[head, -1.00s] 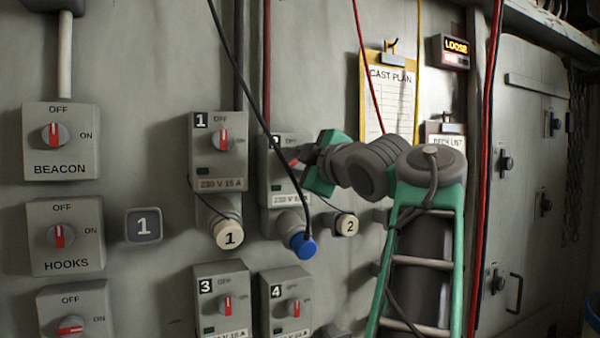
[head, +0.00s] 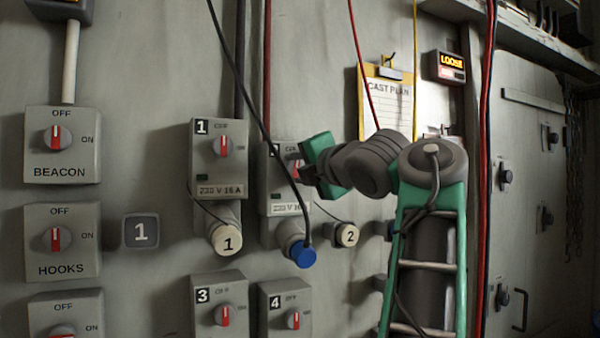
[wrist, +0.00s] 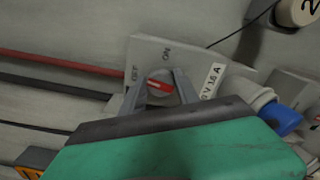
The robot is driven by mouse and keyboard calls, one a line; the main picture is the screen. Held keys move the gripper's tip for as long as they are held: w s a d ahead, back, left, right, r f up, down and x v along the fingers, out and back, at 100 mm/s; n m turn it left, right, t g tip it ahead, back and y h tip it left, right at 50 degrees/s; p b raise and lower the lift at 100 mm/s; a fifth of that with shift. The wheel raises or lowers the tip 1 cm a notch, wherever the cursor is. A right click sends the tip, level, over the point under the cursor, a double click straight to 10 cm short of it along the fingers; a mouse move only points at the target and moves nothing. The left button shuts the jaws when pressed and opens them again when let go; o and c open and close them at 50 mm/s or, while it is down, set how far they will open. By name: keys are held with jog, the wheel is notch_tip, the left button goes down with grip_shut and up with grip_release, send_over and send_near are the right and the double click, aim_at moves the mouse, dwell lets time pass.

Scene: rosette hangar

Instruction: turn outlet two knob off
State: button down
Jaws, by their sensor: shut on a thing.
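The outlet two box (head: 283,200) is a grey switch box on the wall, with its lower part visible in the head view and its upper right side hidden by my gripper. In the wrist view its face (wrist: 200,58) shows the words OFF and ON. The outlet two knob (wrist: 160,87) is round and grey with a red bar. The bar lies roughly along the direction of the OFF mark, slightly tilted. My gripper (wrist: 159,90) has one finger on each side of the knob and is shut on it. The gripper also shows in the head view (head: 302,172).
A blue plug (head: 303,254) with a black cable sits below the box. Outlet boxes one (head: 218,165), three (head: 215,312) and four (head: 283,315) stand close by. A cap marked 2 (head: 347,235) hangs to the right. A black cable (head: 245,95) passes in front of the box.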

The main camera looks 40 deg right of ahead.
jog(key=shift+n, duration=0.7)
jog(key=c, duration=0.9)
grip_release()
jog(key=v, duration=0.7)
jog(key=shift+s+a+b, duration=0.2)
jog(key=shift+s+b, duration=0.2)
jog(key=shift+b, duration=0.05)
